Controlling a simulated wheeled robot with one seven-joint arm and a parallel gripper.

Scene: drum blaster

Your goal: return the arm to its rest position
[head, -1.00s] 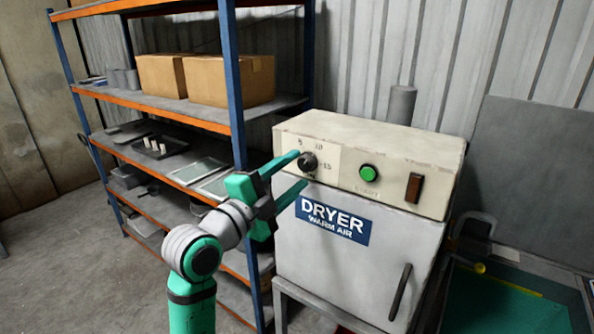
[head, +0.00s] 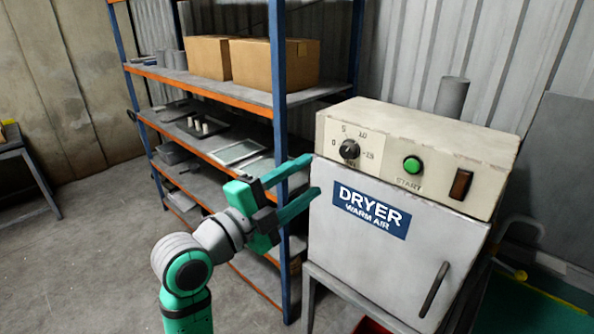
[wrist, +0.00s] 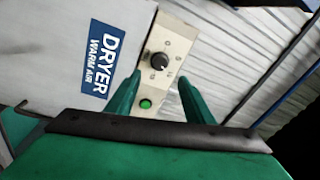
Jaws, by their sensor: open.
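My gripper (head: 315,178) is open and empty, its two green fingers pointing right toward the dryer's left front edge. The white dryer (head: 375,258) has a black timer knob (head: 349,149), a lit green start button (head: 412,164) and a dark rocker switch (head: 460,184) on its top panel. In the head view the fingers are left of and below the knob, apart from it. In the wrist view the knob (wrist: 160,62) shows beyond and between the fingers (wrist: 155,95), with the green button (wrist: 146,103) nearer.
A blue and orange shelf rack (head: 279,130) stands just behind my gripper, with cardboard boxes (head: 270,63) and trays on it. A table (head: 20,150) stands at the far left. The grey floor (head: 90,250) to the left is open.

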